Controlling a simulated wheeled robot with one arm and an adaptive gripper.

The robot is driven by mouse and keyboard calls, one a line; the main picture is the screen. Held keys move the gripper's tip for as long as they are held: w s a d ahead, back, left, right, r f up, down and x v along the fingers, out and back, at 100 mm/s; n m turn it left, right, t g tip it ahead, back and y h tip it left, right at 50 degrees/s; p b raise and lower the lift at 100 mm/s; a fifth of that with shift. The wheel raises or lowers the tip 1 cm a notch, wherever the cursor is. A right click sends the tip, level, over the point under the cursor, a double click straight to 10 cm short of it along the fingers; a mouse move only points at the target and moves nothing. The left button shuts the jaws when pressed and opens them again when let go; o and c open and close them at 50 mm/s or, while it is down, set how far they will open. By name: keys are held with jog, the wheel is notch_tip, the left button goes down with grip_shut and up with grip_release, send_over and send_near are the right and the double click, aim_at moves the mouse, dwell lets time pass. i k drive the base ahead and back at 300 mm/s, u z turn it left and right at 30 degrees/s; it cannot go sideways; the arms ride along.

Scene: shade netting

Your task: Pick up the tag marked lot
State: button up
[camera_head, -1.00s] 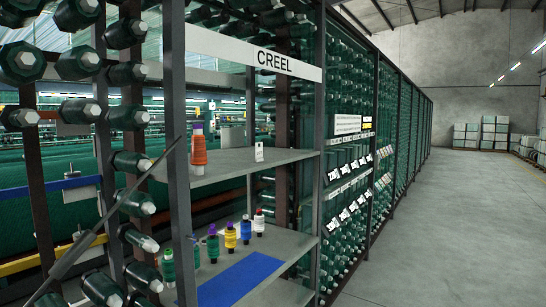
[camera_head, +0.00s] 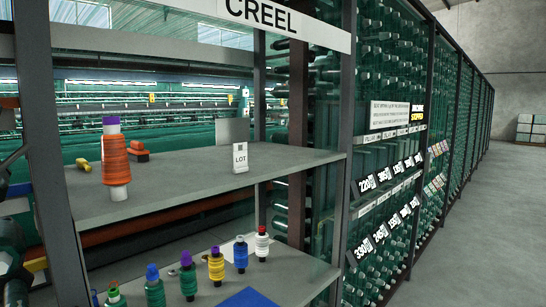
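The lot tag (camera_head: 240,158) is a small white upright card with "LOT" in dark letters. It stands on the upper grey shelf (camera_head: 200,189) of the creel rack, right of the middle of that shelf. A grey upright plate (camera_head: 232,131) is just behind it. A large orange spool (camera_head: 115,160) with a purple top stands to its left on the same shelf. My gripper is not in this view.
An orange object (camera_head: 138,152) and a yellow one (camera_head: 84,165) lie behind the spool. Several coloured spools (camera_head: 216,266) stand on the lower shelf by a blue mat (camera_head: 248,298). Rack posts (camera_head: 345,130) flank the shelf. The floor at right (camera_head: 475,240) is clear.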

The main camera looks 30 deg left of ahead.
aim_at(240, 158)
jog(key=i, duration=3)
jog(key=u, duration=5.45)
